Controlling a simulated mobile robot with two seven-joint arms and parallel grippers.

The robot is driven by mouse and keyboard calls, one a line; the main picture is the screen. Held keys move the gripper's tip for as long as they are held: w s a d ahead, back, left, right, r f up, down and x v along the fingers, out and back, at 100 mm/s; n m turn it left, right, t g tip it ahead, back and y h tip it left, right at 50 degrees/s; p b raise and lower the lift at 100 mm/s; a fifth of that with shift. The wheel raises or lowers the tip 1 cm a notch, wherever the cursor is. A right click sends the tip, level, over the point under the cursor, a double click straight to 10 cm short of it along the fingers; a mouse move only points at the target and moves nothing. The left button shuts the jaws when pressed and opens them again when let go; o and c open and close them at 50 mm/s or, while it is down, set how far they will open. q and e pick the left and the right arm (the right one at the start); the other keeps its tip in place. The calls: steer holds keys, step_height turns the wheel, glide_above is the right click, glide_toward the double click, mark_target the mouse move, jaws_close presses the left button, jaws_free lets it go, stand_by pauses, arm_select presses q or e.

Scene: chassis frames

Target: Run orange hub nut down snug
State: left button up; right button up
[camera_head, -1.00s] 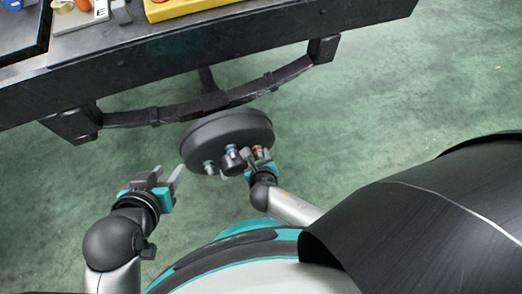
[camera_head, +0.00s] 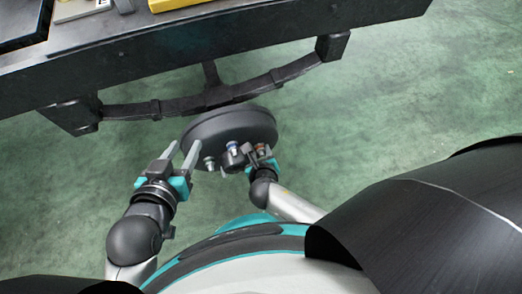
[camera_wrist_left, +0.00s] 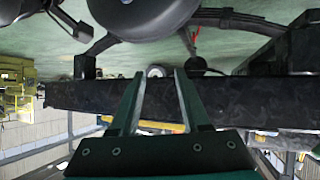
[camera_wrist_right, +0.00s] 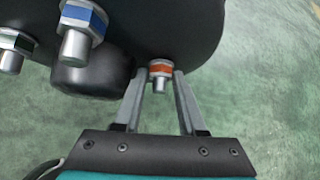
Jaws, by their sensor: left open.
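The orange hub nut (camera_wrist_right: 160,68) sits on a metal stud on the dark hub drum (camera_head: 228,125). In the head view the nut (camera_head: 261,149) is small and partly hidden by my right gripper (camera_head: 266,157). In the right wrist view my right gripper (camera_wrist_right: 160,74) is open, its fingertips on either side of the nut with a narrow gap at each side. My left gripper (camera_head: 185,147) is open and empty at the drum's left edge. In the left wrist view nothing is between its fingers (camera_wrist_left: 159,74).
A leaf spring (camera_head: 190,106) and a black chassis beam (camera_head: 220,55) lie beyond the drum. Green floor is free to the right.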

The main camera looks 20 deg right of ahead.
jaws_close()
stand_by(0.3)
